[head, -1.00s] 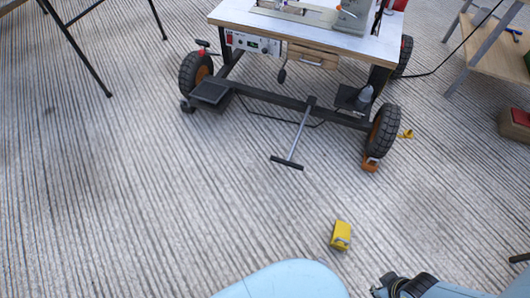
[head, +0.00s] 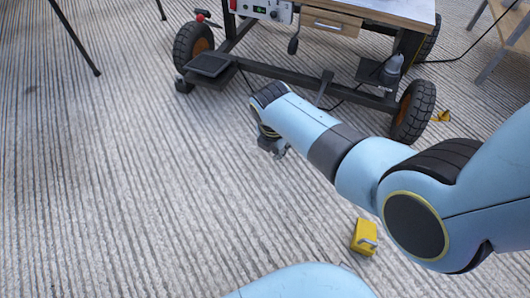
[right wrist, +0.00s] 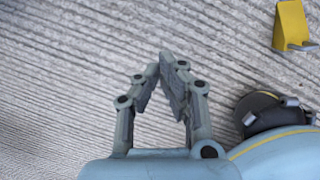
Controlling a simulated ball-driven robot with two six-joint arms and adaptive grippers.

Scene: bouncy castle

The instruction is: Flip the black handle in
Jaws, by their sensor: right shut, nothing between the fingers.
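A wheeled sewing-machine cart stands at the top of the head view. A grey bar (head: 325,88) comes off its dark lower frame; in the earlier head view it ends in a black crosswise handle, which my right arm now hides. A small black knob-like lever (head: 293,45) hangs under the tabletop. My right gripper (head: 279,151) is low in front of the cart, partly hidden by its own wrist. In the right wrist view, the right gripper (right wrist: 162,75) is shut and empty over the ribbed floor; no handle shows there. My left gripper is out of view.
A yellow block (head: 364,236) lies on the floor beside my right arm and also shows in the right wrist view (right wrist: 291,25). A black pedal (head: 208,65) sits at the cart's left. Cart wheels (head: 412,111) stand nearby.

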